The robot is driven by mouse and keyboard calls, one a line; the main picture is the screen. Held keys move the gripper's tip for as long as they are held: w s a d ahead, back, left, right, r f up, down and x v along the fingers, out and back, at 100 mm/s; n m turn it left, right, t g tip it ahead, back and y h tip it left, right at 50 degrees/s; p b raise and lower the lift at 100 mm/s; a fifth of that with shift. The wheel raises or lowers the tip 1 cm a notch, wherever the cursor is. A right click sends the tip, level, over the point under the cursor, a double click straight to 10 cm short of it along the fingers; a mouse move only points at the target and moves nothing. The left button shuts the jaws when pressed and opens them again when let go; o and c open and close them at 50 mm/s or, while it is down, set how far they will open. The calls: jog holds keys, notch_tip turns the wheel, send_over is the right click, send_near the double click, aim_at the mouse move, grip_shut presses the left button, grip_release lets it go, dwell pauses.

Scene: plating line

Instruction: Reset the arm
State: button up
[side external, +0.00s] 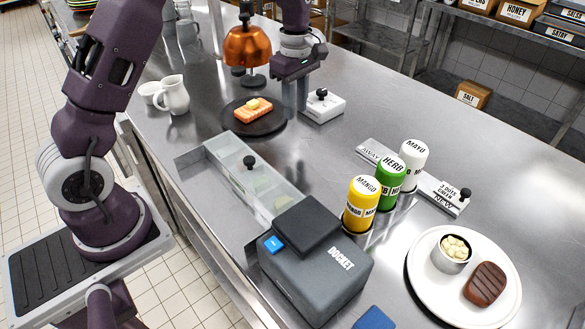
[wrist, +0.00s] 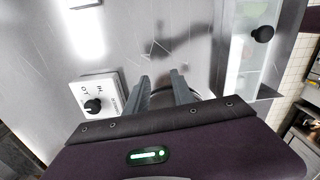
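The fingertips' exact height above the counter is hard to tell.
A clear-lidded bin (side external: 228,150), docket printer (side external: 325,275), mango (side external: 361,208), herb and mayo bottles, and a white plate (side external: 425,290) stand nearer.

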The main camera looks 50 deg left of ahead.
jog(key=s+d+r+m+t, duration=0.1)
jog(key=s+d+r+m, duration=0.2)
jog(key=s+r+m, duration=0.3)
jog(key=s+d+r+m+t, duration=0.2)
jog(key=s+d+r+m, duration=0.15)
jog(key=s+r, duration=0.45)
jog(key=s+d+m+t, duration=0.2)
jog(key=s+m, duration=0.8)
jog(key=s, duration=0.5)
jog(key=shift+s+d+r+t, duration=0.25)
jog(key=shift+s+d+t, duration=0.1)
jog(key=shift+d, duration=0.3)
